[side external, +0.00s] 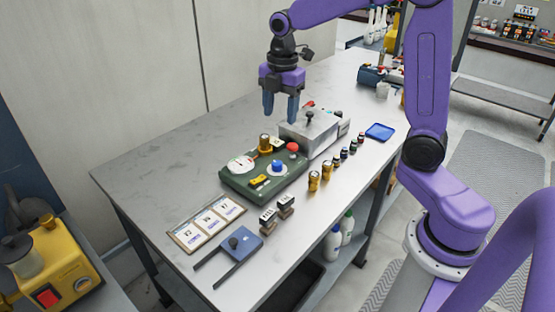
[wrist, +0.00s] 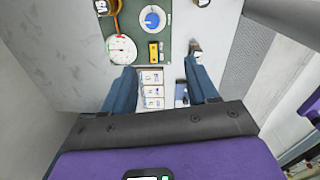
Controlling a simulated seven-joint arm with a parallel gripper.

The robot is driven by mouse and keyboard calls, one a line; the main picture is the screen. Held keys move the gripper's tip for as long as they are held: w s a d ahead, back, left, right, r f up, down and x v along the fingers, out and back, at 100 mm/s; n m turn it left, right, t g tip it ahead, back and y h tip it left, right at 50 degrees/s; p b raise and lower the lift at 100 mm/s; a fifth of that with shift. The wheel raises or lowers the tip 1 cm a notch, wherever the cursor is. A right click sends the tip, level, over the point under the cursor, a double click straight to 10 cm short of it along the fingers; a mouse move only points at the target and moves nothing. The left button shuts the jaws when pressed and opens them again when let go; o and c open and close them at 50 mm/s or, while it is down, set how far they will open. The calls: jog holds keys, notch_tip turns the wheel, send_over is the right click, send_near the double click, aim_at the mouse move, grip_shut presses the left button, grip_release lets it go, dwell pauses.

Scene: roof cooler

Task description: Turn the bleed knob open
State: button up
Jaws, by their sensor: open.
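A green panel (side external: 235,184) lies on the table and carries a blue knob (side external: 278,167) on a round white dial, a red knob (side external: 293,146), a brass fitting (side external: 265,143), a white gauge (side external: 241,164) and a yellow part (side external: 259,181). No label shows which is the bleed knob; the blue one sits on a dial. In the wrist view, the blue knob (wrist: 152,19) is at the top, beyond the fingertips, with the gauge (wrist: 121,49) and yellow part (wrist: 154,52) nearer. My gripper (side external: 280,112) is open and empty, above the table and apart from the panel; its fingers also show in the wrist view (wrist: 160,66).
A grey metal box (side external: 312,133) with a black knob stands behind the panel. Several small bottles (side external: 327,171) stand in a row to its right. A card tray (side external: 206,222), small dark blocks (side external: 277,213) and a blue fork-shaped part (side external: 234,247) lie in front. The table's left side is clear.

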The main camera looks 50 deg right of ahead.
jog(key=w+d, duration=0.2)
send_near(277, 163)
jog(key=shift+n, duration=0.3)
notch_tip(277, 163, down, 9)
jog(key=shift+w+r, duration=0.1)
jog(key=shift+w, duration=0.05)
jog(key=c, duration=1.1)
